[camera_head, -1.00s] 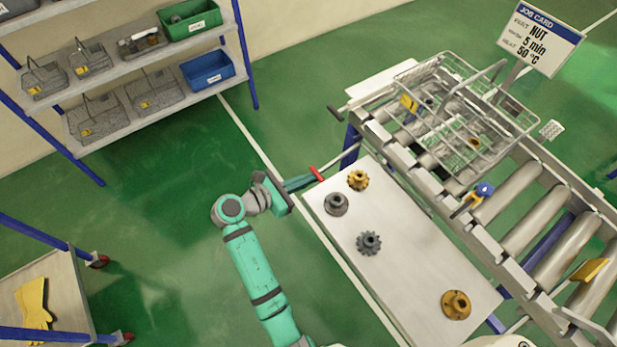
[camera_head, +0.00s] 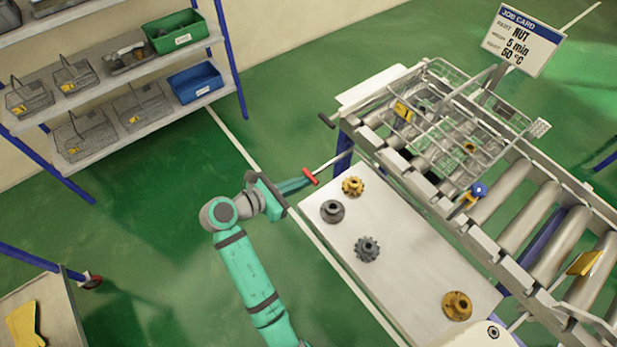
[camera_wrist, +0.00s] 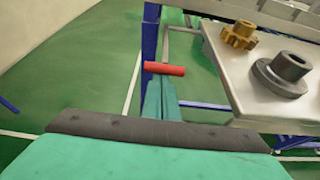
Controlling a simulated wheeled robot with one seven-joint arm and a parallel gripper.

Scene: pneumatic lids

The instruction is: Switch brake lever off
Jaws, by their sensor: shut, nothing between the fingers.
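The brake lever is a thin grey rod (camera_head: 331,162) with a red grip (camera_head: 310,176), reaching out from the left end of the roller conveyor, above the back corner of the white table. My gripper (camera_head: 305,180) is at this red grip, its fingers shut with nothing between them. In the wrist view, the red grip (camera_wrist: 165,69) lies crosswise at the tips of my closed fingers (camera_wrist: 160,85). I cannot tell whether they touch.
The white table (camera_head: 405,245) beside my arm holds several gears and flanged parts. A wire basket (camera_head: 465,122) stands on the conveyor (camera_head: 505,212), with a job card (camera_head: 523,38) behind. A dark-handled bar (camera_head: 327,121) sticks out at its far left. Green floor left of my gripper is clear.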

